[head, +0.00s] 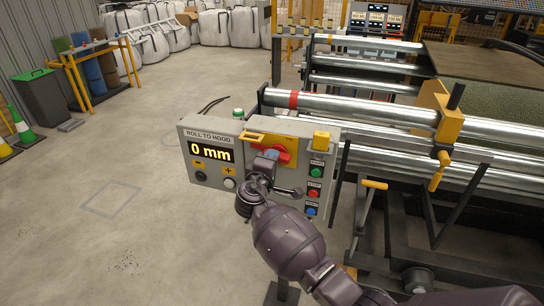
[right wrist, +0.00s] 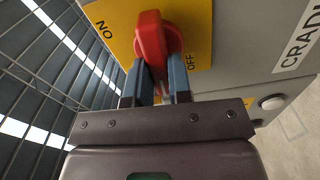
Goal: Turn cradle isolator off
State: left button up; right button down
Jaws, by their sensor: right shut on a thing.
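The cradle isolator is a red rotary handle (head: 284,154) on a yellow plate (head: 258,145), on the front of a grey control box (head: 186,141). My right gripper (head: 271,158) reaches it from below and hides part of it. In the right wrist view the gripper (right wrist: 158,76) has its two fingers closed on the red handle (right wrist: 150,38), one finger on each side. There the ON mark (right wrist: 104,30) lies left of the handle and the OFF mark (right wrist: 192,62) lies right, close to a finger. My left gripper is not in view.
The box also bears a "0 mm" display (head: 210,151), a green button (head: 317,173), a red button (head: 313,193) and a blue button (head: 310,211). Steel rollers (head: 350,108) and a yellow clamp (head: 440,108) stand to the right. Open floor (head: 110,245) lies left.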

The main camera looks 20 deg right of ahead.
jog(key=shift+f+n, duration=0.15)
jog(key=shift+n, duration=0.45)
jog(key=c, duration=1)
grip_release()
jog(key=shift+c, duration=0.2)
jog(key=v, duration=1)
jog(key=shift+s+a, duration=0.25)
jog(key=shift+s, duration=0.1)
